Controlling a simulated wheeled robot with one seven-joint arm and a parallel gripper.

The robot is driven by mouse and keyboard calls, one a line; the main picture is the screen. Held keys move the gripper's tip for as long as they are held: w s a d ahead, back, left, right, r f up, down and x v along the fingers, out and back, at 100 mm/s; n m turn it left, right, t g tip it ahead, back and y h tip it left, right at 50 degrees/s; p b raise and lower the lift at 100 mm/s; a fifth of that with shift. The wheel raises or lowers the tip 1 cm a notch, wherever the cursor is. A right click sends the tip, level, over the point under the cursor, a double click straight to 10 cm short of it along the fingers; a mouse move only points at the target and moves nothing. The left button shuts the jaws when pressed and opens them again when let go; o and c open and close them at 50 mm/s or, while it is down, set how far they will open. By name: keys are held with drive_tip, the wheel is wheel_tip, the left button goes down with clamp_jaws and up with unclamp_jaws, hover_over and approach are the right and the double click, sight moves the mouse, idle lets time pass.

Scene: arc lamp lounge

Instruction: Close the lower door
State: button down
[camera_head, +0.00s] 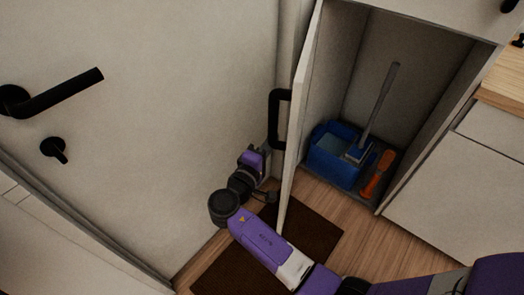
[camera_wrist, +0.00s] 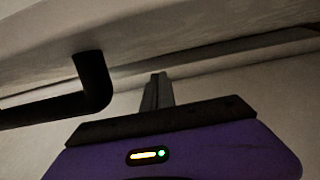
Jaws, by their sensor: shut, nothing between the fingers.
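The lower door (camera_head: 301,110) of the tall cabinet stands wide open, seen almost edge-on in the head view. Its black bar handle (camera_head: 277,120) is on the face turned left. My gripper (camera_head: 271,185) is on that handle side, low down, between the door and the room door's wall. In the wrist view my gripper's fingers (camera_wrist: 158,90) are together with nothing between them. The black handle (camera_wrist: 92,85) is to their left and looks apart from them. The door panel (camera_wrist: 150,35) spans the top of that view. Contact between fingertips and door cannot be told.
Inside the cabinet are a blue bucket (camera_head: 336,155), a brush with a grey handle (camera_head: 380,105) and an orange tool (camera_head: 378,174). A white room door with a black lever (camera_head: 60,95) is at left. A dark mat (camera_head: 315,232) lies on the wooden floor. White drawers (camera_head: 450,190) stand right.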

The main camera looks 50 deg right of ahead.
drive_tip(key=shift+s+d, duration=0.35)
drive_tip(key=shift+s, duration=0.4)
drive_tip(key=shift+s+d, duration=0.3)
drive_tip(key=shift+s, duration=0.45)
